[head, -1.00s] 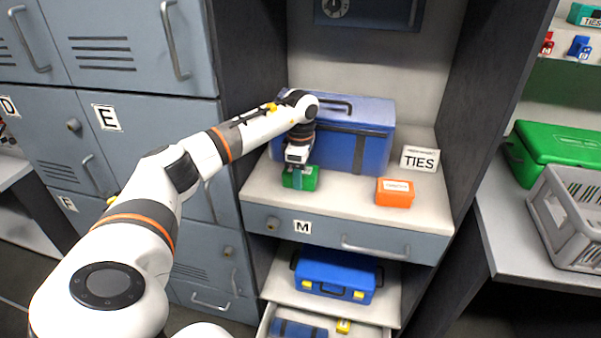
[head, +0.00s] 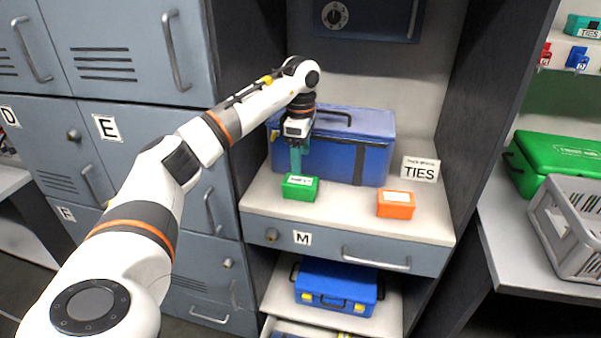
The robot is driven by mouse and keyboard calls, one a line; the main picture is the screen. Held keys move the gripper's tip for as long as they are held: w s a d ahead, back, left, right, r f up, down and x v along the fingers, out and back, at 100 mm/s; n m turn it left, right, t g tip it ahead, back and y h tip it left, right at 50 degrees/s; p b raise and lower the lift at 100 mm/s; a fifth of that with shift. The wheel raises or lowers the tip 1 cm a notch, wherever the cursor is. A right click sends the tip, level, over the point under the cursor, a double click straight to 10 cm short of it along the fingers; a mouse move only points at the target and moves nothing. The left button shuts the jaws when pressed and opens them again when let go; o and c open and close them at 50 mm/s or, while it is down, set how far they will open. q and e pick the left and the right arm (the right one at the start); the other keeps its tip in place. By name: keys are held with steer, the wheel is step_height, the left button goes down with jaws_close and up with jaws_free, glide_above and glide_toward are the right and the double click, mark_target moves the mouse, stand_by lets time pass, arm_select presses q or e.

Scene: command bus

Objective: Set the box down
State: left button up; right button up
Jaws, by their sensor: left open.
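A small green box (head: 300,188) with a white label rests on the pale shelf top (head: 345,212) above the drawer marked M. My left gripper (head: 297,170) is open just above and behind the green box, its fingers pointing down and apart from the box as far as I can see. An orange box (head: 396,204) with a white label sits on the same shelf to the right. My right gripper is not in view.
A large blue case (head: 345,150) stands behind the gripper. A TIES sign (head: 420,170) stands at the right of the shelf. A blue toolbox (head: 335,287) sits below drawer M. Free shelf room lies between the green and orange boxes.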

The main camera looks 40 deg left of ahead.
arm_select(q)
step_height(320, 180, up, 3)
steer(key=shift+f, duration=0.15)
stand_by(0.5)
